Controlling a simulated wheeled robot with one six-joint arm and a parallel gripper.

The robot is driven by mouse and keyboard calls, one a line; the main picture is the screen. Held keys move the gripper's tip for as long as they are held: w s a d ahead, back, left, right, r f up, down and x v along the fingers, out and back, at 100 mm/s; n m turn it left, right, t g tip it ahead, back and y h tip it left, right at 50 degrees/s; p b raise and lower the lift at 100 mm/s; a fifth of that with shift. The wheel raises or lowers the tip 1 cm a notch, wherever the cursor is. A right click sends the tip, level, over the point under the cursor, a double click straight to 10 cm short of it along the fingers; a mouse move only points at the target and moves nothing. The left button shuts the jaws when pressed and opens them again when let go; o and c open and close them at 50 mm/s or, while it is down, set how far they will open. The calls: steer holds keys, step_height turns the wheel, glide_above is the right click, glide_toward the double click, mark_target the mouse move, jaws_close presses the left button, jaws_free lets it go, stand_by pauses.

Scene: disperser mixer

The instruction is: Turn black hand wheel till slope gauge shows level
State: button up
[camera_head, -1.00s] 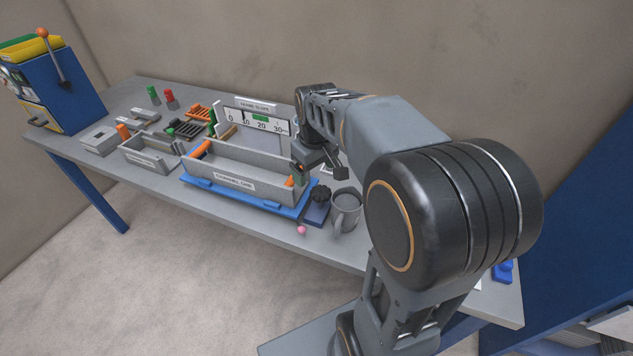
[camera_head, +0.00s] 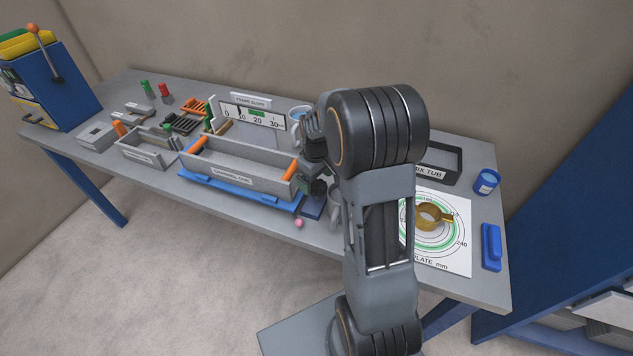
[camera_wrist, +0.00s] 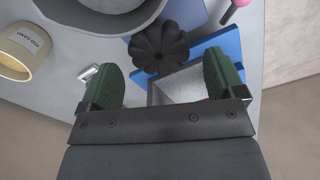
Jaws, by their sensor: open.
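The black hand wheel (camera_wrist: 158,48) is a lobed knob in the wrist view. It lies just beyond and between the fingertips of my gripper (camera_wrist: 163,68). My gripper is open, with green pads on either side and no visible contact with the wheel. In the head view my arm hides the wheel; part of its dark blue base (camera_head: 312,206) shows. The slope gauge (camera_head: 252,115) is a white scale behind the channel, marked 0 to 30. Its dark pointer stands near 10, left of the green band (camera_head: 257,112).
The grey channel (camera_head: 240,178) stands on a blue plate (camera_head: 225,190), left of my arm. A pink ball (camera_head: 299,223) is at the front. A marked sheet (camera_head: 450,255) with a brass ring (camera_head: 430,217) lies right.

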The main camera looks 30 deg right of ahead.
steer(key=shift+f, duration=1.1)
steer(key=c, duration=0.9)
steer(key=shift+n, duration=0.3)
steer(key=n+b, duration=0.1)
steer(key=n, duration=0.4)
steer(key=shift+a+n+b, duration=0.1)
steer(key=shift+n+b, duration=0.2)
steer(key=n+b, duration=0.1)
steer(key=n, duration=0.4)
steer(key=shift+s, duration=0.15)
steer(key=shift+n, duration=0.4)
